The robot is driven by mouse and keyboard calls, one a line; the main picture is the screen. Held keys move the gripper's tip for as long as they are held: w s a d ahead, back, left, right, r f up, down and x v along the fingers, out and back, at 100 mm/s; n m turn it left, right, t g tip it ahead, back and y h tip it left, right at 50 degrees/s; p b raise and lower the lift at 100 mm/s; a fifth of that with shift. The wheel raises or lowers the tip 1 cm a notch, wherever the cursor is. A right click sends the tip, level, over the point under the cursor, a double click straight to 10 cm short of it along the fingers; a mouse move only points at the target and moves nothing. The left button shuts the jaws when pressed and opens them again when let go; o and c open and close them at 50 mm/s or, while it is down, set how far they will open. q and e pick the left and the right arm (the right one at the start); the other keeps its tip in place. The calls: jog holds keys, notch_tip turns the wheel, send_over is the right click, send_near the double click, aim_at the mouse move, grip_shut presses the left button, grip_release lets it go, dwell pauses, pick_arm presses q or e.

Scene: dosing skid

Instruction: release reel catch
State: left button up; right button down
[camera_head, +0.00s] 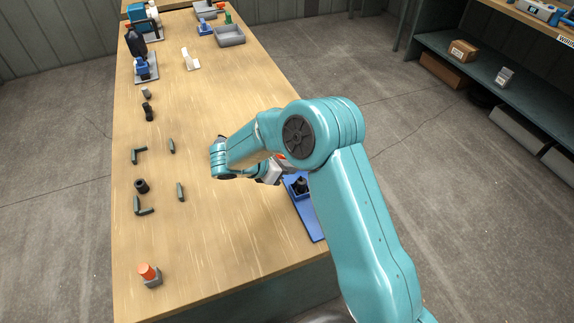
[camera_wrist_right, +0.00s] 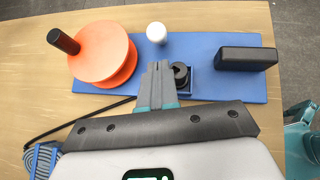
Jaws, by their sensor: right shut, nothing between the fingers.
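In the right wrist view a blue base plate (camera_wrist_right: 205,45) lies on the wooden bench. It carries an orange reel (camera_wrist_right: 98,50) with a dark crank handle (camera_wrist_right: 63,41), a white round knob (camera_wrist_right: 156,32), a black rounded part (camera_wrist_right: 181,72) in a small blue holder, and a black block (camera_wrist_right: 247,58). Which part is the catch I cannot tell for certain. My right gripper (camera_wrist_right: 160,74) is shut and empty, its fingertips over the plate between reel and black part, just beside the holder. Contact is unclear. In the head view my right arm hides much of the plate (camera_head: 312,224). My left gripper is out of view.
A black cable (camera_wrist_right: 75,121) runs from the reel side to a ribbed blue part (camera_wrist_right: 40,160). Several dark small parts lie on the left of the bench (camera_head: 215,255), with an orange-topped piece (camera_head: 149,272) near the front. Grey trays (camera_head: 230,36) stand at the back.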

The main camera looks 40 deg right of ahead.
jog(key=x, duration=0.6)
jog(key=shift+d+f, duration=0.15)
jog(key=shift+p, duration=0.3)
jog(key=shift+s+d+r+y, duration=0.1)
jog(key=shift+d+r+y, duration=0.1)
jog(key=shift+r+y, duration=0.15)
